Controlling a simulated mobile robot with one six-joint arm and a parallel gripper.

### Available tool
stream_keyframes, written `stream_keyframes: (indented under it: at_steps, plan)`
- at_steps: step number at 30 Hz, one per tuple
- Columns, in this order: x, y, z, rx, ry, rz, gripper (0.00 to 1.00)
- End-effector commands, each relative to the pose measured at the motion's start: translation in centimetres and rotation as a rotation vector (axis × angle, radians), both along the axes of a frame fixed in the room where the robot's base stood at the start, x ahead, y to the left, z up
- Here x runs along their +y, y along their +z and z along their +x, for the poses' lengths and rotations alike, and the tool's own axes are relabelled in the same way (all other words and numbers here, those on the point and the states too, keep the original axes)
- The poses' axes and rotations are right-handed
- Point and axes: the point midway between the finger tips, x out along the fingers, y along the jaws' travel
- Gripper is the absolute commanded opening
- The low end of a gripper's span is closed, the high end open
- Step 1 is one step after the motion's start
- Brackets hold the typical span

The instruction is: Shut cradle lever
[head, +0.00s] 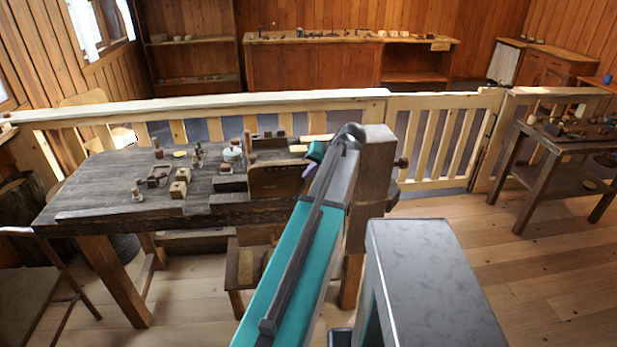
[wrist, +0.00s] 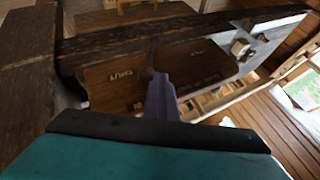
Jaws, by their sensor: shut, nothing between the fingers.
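My gripper (wrist: 160,85) shows in the wrist view as slim purple-grey fingers, shut together and empty. Their tips are in front of a brown wooden panel (wrist: 205,70) with pale lettering. A small dark brown peg or knob (wrist: 147,74) lies right by the tips; I cannot tell whether they touch, or whether it is the cradle lever. In the head view my gripper (head: 309,170) is small and partly hidden by my arm, near the right end of the wooden panel (head: 272,181) at the bench's edge. No cradle is clearly distinguishable.
The dark workbench (head: 95,187) carries several small wooden blocks and spools left of the panel. A heavy wooden post (head: 376,165) stands at its right end, close to my arm. A pale railing (head: 250,103) runs behind.

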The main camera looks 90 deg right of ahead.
Motion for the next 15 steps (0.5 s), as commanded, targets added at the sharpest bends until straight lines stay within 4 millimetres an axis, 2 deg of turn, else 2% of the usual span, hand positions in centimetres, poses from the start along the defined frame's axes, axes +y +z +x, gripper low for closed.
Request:
stream_keyframes:
  at_steps: [1,15]
  plan:
    - [0.12,-0.4,-0.71,0.013,-0.009,0.006,0.0]
    - [0.35,0.22,-0.24,0.01,-0.007,0.005,0.0]
